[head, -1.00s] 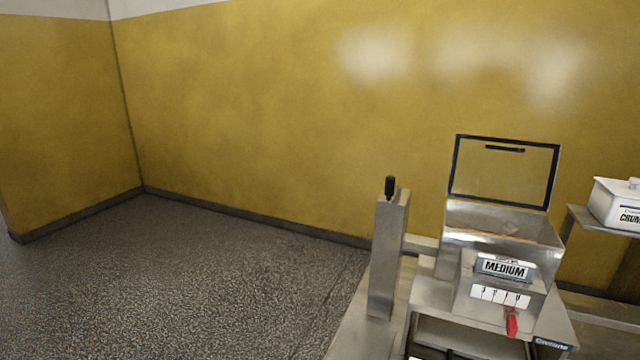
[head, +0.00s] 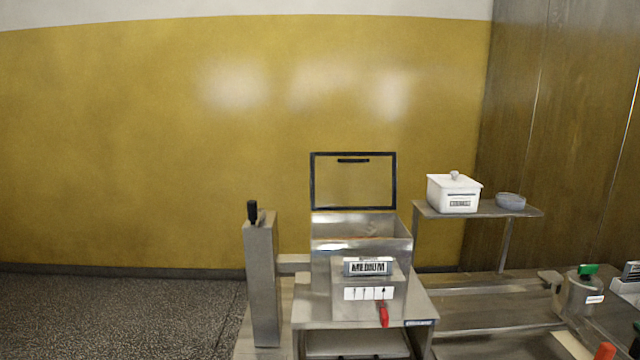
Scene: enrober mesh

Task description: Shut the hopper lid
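The hopper lid (head: 353,182) is a clear panel in a dark frame with a black handle (head: 353,160) along its top edge. It stands upright, open, at the back of the steel hopper (head: 335,262). The hopper's top is open and its sloped inside shows. A "MEDIUM" label (head: 368,267), a scale plate and a red lever (head: 384,315) are on its front. My gripper is not in view.
A steel post (head: 262,285) with a black knob stands left of the hopper. Open floor (head: 110,315) lies at the left.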

